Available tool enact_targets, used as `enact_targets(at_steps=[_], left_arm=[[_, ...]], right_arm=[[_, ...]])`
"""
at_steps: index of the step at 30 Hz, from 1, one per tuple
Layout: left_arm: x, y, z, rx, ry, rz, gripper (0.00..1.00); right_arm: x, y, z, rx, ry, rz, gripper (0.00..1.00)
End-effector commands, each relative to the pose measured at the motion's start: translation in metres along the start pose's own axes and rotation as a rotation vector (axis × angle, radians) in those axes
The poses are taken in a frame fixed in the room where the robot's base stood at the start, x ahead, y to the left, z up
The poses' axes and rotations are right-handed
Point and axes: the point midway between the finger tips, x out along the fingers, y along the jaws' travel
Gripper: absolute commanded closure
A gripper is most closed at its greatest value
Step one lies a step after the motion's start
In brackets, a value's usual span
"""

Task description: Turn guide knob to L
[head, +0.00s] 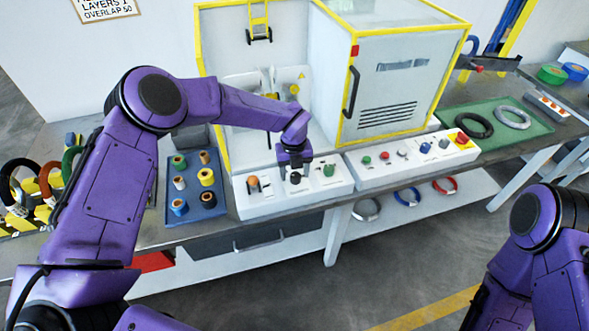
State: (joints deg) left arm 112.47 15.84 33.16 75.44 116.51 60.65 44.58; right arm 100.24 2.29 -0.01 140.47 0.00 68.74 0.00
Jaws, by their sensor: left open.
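A white control box (272,205) sits at the front edge of the bench. It carries an orange knob (253,182), a dark knob (295,178) and a green knob (328,170). I cannot read their labels, so I cannot tell which one is the guide knob. My left gripper (295,169) points down directly over the dark middle knob, with its jaws open. The fingers are small and dark here, and I cannot tell whether they touch the knob. Only links of my right arm show at the lower right; its gripper is out of view.
A second white panel (376,178) with several buttons stands right of the box. A blue tray (207,208) of spools lies to the left. The yellow-framed machine (395,75) rises behind. A green mat (538,126) with coils lies at the right.

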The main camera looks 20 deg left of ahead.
Motion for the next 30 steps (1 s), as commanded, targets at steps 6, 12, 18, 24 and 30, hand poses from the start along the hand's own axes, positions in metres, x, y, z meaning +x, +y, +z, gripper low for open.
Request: enact_targets(at_steps=[6, 12, 18, 24, 30], left_arm=[[0.015, 0.001, 0.002, -0.002, 0.001, 0.001, 0.39], [0.015, 0.001, 0.002, -0.002, 0.001, 0.001, 0.49], [0.015, 0.002, 0.002, -0.003, 0.001, 0.001, 0.95], [0.015, 0.002, 0.002, 0.009, 0.0, 0.001, 0.95], [0.017, 0.002, 0.003, 0.077, 0.002, 0.0, 0.95]], right_arm=[[-0.003, 0.0, -0.002, 0.001, 0.002, -0.001, 1.0], [-0.003, 0.0, -0.002, 0.001, 0.002, -0.001, 1.0], [-0.003, 0.0, -0.002, 0.001, 0.002, -0.001, 1.0], [-0.001, 0.0, -0.001, 0.001, 0.002, -0.001, 1.0], [0.005, -0.001, 0.001, 0.001, 0.002, -0.001, 1.0]])
